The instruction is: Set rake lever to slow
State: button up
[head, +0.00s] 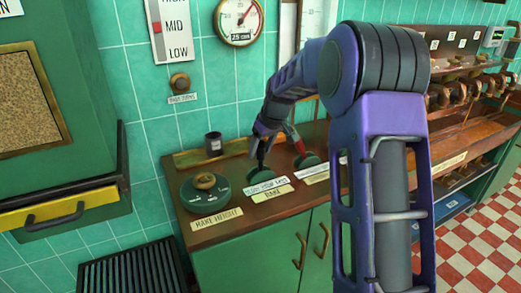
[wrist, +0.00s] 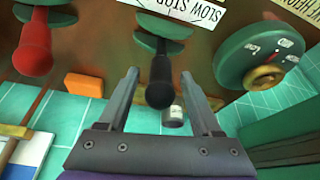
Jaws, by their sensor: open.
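The rake lever (wrist: 159,82) is a black-knobbed lever rising from a green round base (wrist: 163,25). In the wrist view its label (wrist: 205,12) shows SLOW and STOP. In the head view its plates (head: 266,190) read RAKE below a speed plate, and my gripper (head: 262,152) is over its base. My gripper is open in the wrist view (wrist: 160,73), with one finger on each side of the black knob. Whether either finger touches it I cannot tell. The lever's exact setting is not readable.
A red-handled lever (wrist: 33,50) stands beside the rake lever. A green rake height dial (head: 205,191) with a brass knob is on the other side. The counter front has green cabinets (head: 255,258).

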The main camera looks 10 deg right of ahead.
grip_shut()
dwell(1.4)
